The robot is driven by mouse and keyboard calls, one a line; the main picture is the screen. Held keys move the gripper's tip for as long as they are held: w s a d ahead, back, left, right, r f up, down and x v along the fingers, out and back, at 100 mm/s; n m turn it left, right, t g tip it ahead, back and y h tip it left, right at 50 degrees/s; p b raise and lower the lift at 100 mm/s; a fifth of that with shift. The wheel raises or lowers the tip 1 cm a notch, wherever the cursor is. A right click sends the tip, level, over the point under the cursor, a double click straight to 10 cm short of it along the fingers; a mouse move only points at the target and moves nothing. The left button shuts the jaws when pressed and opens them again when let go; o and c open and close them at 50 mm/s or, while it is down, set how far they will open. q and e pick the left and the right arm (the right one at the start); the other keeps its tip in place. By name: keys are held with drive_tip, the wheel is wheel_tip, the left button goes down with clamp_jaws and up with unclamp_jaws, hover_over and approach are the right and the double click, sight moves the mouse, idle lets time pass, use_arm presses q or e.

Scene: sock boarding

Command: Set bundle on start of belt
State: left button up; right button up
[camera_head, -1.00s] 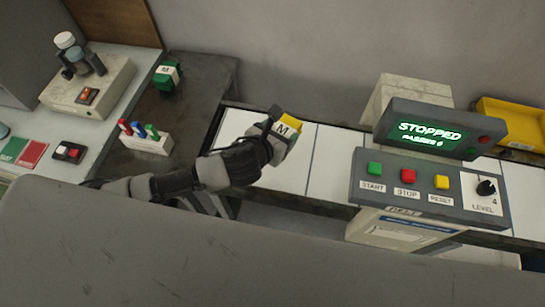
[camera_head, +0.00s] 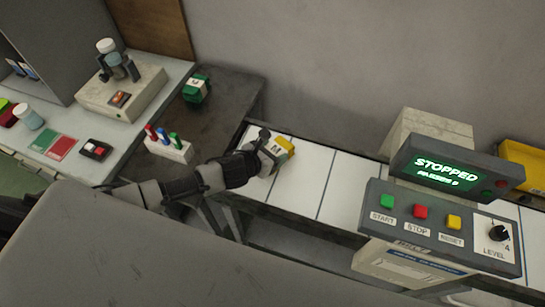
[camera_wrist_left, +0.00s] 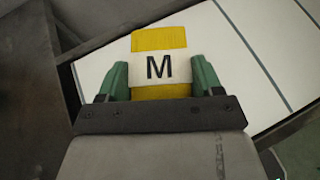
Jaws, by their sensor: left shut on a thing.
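The bundle (camera_head: 285,146) is yellow with a white band. In the left wrist view the bundle (camera_wrist_left: 160,68) shows a black letter M on its band. My left gripper (camera_head: 272,150) is shut on it, with a green finger on each side of the band. The bundle is over the left end of the white belt (camera_head: 302,178); I cannot tell whether it touches the belt. The belt (camera_wrist_left: 225,50) also shows behind the bundle in the left wrist view. My right gripper does not show.
A control box (camera_head: 440,225) with START, STOP and RESET buttons stands at the belt, its display (camera_head: 447,172) reading STOPPED. A green bundle (camera_head: 196,88) and a pen holder (camera_head: 169,149) are on the dark table to the left. A yellow bin (camera_head: 525,165) is at the far right.

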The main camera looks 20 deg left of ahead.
use_arm(q)
drive_tip(key=shift+f, duration=1.5)
drive_tip(key=shift+f, duration=0.2)
drive_tip(key=o, duration=1)
drive_tip(key=shift+s, duration=0.1)
drive_tip(key=shift+r, duration=0.2)
drive_tip(key=shift+b+v, duration=0.45)
drive_tip(key=shift+v, duration=5.55)
